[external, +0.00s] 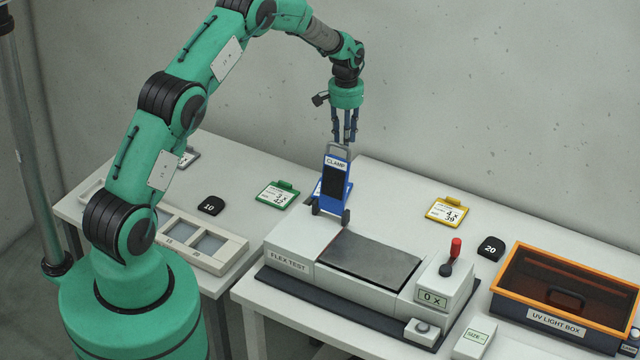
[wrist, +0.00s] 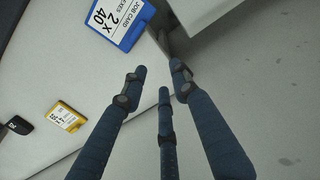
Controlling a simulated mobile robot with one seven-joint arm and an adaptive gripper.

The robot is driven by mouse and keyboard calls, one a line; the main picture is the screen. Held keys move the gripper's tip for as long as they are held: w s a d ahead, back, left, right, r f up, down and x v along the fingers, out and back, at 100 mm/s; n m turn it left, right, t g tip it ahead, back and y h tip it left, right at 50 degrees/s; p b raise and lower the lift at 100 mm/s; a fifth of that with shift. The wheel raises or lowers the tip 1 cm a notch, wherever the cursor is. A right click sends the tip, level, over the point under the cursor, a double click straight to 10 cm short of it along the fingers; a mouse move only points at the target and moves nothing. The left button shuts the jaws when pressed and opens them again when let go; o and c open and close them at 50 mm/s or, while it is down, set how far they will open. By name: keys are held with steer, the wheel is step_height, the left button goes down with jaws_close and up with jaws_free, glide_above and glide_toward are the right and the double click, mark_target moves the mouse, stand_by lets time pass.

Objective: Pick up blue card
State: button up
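My gripper (external: 345,138) hangs fingers down, above and behind the clamp. In the wrist view my three-fingered gripper (wrist: 160,78) has its fingers spread with nothing between them, and the card lies apart from the tips.
The blue clamp (external: 335,184) stands upright on the flex test machine (external: 300,242). A green card (external: 277,194) lies left, a yellow card (external: 447,211) right; the yellow one also shows in the wrist view (wrist: 64,116). An orange-rimmed UV light box (external: 556,325) stands far right.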

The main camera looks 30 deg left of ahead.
steer(key=s+f+h+b, duration=0.1)
steer(key=s, duration=0.2)
steer(key=s+a+f+h+b, duration=0.1)
steer(key=s+b, duration=0.1)
steer(key=s+a+f+n+g+h+b, duration=0.1)
steer(key=s, duration=0.2)
steer(key=shift+s+a+f+b, duration=0.1)
steer(key=shift+s+f+b, duration=0.15)
steer(key=shift+s+b, duration=0.1)
steer(key=s+a+f+n+t+h+b, duration=0.2)
steer(key=s+t+b, duration=0.1)
steer(key=s+b, duration=0.1)
steer(key=s+a+f+n+t+h+b, duration=0.2)
steer(key=s+t+h+b, duration=0.1)
steer(key=s+t+b, duration=0.1)
steer(key=s+a+f+n+t+h+b, duration=0.2)
steer(key=s+t+h+b, duration=0.1)
steer(key=s+b, duration=0.2)
steer(key=shift+s+a+t+b, duration=0.15)
steer(key=shift+a+t+b, duration=0.2)
steer(key=shift+b, duration=0.6)
steer(key=shift+s+a+f+n+t+b, duration=0.15)
steer(key=shift+a+n+t+b, duration=0.05)
steer(key=shift+a+t, duration=0.25)
steer(key=shift+s+a+f+n+t+b, duration=0.1)
steer(key=shift+a+n+t+b, duration=0.1)
steer(key=shift+a+t, duration=0.15)
steer(key=shift+w, duration=0.1)
